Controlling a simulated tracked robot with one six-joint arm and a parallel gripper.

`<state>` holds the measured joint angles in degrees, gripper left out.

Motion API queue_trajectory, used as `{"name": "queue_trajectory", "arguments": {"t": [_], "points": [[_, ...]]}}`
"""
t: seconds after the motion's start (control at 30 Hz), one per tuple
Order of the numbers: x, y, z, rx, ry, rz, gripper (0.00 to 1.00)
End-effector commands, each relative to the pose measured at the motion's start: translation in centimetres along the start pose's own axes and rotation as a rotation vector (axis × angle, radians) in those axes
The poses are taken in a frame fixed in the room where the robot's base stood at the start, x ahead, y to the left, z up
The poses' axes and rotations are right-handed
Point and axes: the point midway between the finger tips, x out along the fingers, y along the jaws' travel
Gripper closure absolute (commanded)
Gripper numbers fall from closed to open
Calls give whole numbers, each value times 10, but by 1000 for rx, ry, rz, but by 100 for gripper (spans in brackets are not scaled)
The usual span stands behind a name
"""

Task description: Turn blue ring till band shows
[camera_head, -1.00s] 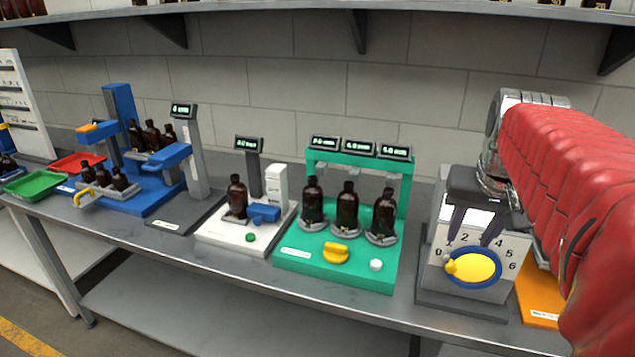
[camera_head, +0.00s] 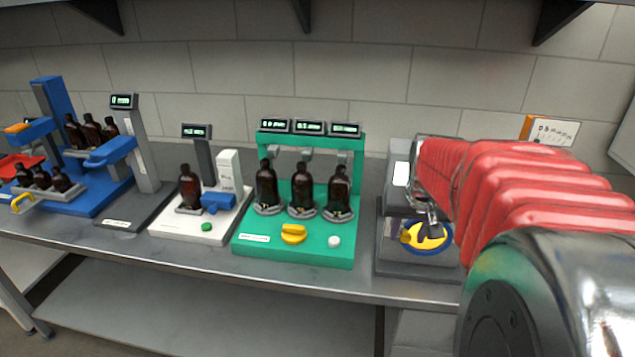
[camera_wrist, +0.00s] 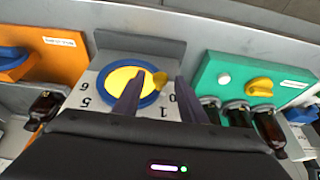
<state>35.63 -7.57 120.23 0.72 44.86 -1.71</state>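A blue ring (camera_head: 447,238) surrounds a yellow disc (camera_head: 428,237) on the grey numbered unit. In the wrist view the ring (camera_wrist: 154,96) shows around the disc (camera_wrist: 118,78), with a yellow tab (camera_wrist: 160,79) on its edge near the 0. My gripper (camera_wrist: 159,77) is open, its dark fingers apart on either side of the tab. One finger overlaps the disc and ring; contact is unclear. In the head view my arm and gripper (camera_head: 436,218) hide part of the dial. No separate band can be made out.
A green stand (camera_head: 245,240) with several brown bottles, a yellow knob (camera_head: 293,234) and a white button (camera_head: 334,241) is left of the dial unit. An orange panel (camera_wrist: 62,58) with another blue round part (camera_wrist: 14,58) lies on its other side.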

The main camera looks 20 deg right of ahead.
Motion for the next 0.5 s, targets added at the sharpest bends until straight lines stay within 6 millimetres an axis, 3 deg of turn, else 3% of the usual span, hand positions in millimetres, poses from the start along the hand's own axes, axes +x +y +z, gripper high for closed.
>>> {"name": "queue_trajectory", "arguments": {"t": [0.37,0.5], "points": [[7,0,0,0,0,0,62],[7,0,0,0,0,0,71]]}}
